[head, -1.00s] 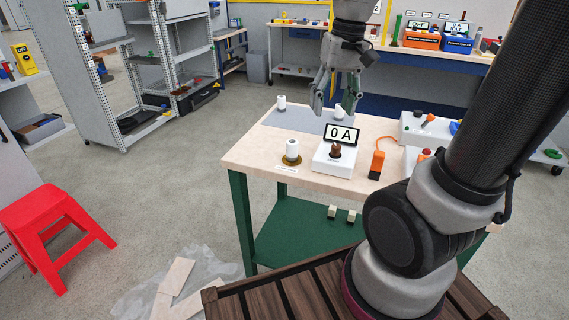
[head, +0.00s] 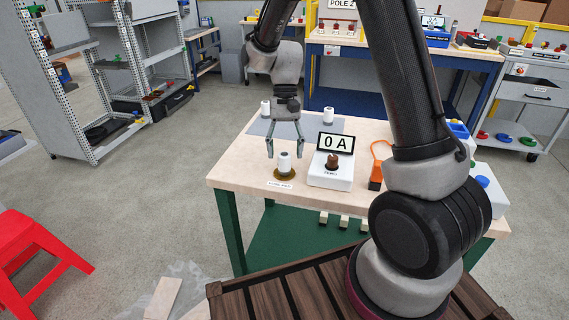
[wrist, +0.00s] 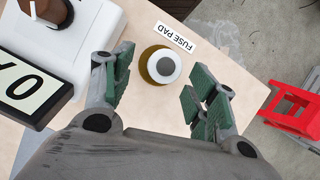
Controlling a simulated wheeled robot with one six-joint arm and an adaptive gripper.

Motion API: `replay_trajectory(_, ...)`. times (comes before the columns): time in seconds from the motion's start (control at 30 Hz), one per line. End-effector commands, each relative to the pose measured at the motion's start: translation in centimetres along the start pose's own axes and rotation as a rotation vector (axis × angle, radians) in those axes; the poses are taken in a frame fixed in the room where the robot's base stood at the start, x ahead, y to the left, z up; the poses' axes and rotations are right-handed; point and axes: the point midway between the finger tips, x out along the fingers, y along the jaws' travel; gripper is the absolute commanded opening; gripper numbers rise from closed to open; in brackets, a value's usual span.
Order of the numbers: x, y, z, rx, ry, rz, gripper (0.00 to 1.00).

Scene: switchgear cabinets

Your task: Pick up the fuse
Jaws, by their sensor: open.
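A white cylindrical fuse (head: 284,163) stands upright on the round brass fuse pad (head: 284,176) near the table's front left. In the wrist view the fuse (wrist: 165,64) shows end-on, white with a dark centre, beside the "FUSE PAD" label (wrist: 175,36). My gripper (head: 286,151) is open and points down over this fuse, with nothing held. In the wrist view its green-padded fingers lie either side of the fuse; I see no contact. Two more white cylinders stand on the grey mat behind, one at left (head: 265,107) and one at right (head: 328,116).
A white box with a "0 A" display (head: 335,144) and brown knob (head: 332,161) stands close right of the fuse. An orange device (head: 376,174) is further right. The table's bare left front (head: 233,170) is clear. A red stool (head: 30,245) stands left on the floor.

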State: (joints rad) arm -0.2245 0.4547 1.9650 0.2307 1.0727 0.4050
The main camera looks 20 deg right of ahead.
Motion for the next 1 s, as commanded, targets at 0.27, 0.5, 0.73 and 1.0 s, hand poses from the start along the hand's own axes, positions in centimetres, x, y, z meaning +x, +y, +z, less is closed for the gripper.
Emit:
replay_trajectory(0.27,3.8,-0.2,0.1,0.000,-0.001,0.001,0.58)
replay_trajectory(0.5,4.0,-0.2,0.1,0.000,0.001,0.000,0.58)
replay_trajectory(0.73,4.0,-0.2,0.1,0.000,0.001,0.000,0.18)
replay_trajectory(1.0,3.9,-0.2,0.1,-0.001,0.001,0.000,0.07)
